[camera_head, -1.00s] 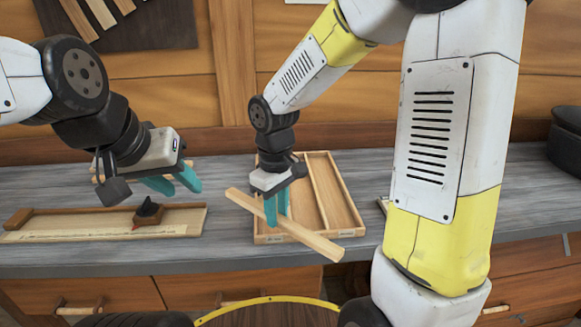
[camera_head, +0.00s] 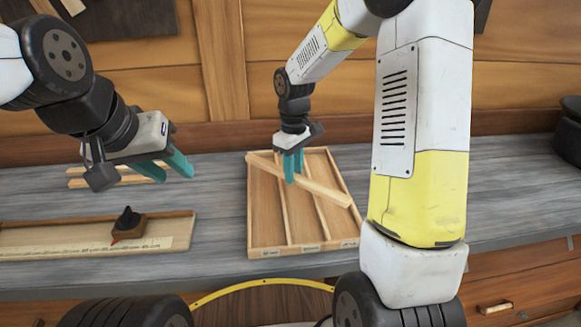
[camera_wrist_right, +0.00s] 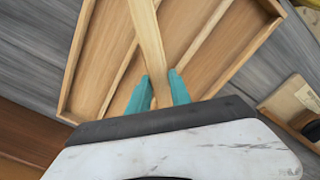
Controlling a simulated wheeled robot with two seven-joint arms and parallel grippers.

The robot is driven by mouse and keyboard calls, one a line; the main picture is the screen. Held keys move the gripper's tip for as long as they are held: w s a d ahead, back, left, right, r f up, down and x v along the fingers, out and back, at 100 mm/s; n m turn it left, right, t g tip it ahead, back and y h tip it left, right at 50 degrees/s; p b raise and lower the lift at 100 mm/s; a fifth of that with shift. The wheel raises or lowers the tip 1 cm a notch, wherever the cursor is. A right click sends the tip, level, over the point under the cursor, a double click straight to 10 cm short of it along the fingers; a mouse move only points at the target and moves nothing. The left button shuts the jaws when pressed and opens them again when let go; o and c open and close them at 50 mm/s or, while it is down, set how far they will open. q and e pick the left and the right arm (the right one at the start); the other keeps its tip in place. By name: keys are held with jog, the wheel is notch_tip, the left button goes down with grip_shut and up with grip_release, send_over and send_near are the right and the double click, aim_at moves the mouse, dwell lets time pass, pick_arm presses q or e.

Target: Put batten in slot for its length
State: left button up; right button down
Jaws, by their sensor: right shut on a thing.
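A pale wooden batten (camera_head: 325,193) is held by my right gripper (camera_head: 293,168) above a wooden tray with slots (camera_head: 251,215). The batten lies diagonally across the tray's dividers, not lined up with the slots. In the right wrist view the teal fingers (camera_wrist_right: 158,92) are shut on the batten (camera_wrist_right: 148,40), with the tray (camera_wrist_right: 75,65) beyond it. The tray has several long slots with small labels on its front edge, too small to read. My left gripper (camera_head: 172,167) is open and empty above the bench, left of the tray.
A measuring board (camera_head: 60,238) with a ruler strip and a dark block (camera_head: 128,224) lies at the front left. Other battens (camera_head: 90,176) lie behind it, partly hidden by my left gripper. A dark pot (camera_head: 570,135) stands at far right.

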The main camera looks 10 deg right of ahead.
jog(key=shift+w+d+f, duration=0.1)
jog(key=shift+w+d, duration=0.3)
jog(key=shift+w, duration=0.2)
jog(key=shift+w+d+f, duration=0.1)
jog(key=shift+w+d, duration=0.25)
jog(key=shift+w, duration=0.2)
jog(key=shift+f, duration=1.65)
jog(key=shift+f, duration=0.15)
jog(key=c, duration=1.2)
grip_release()
jog(key=shift+o, duration=0.2)
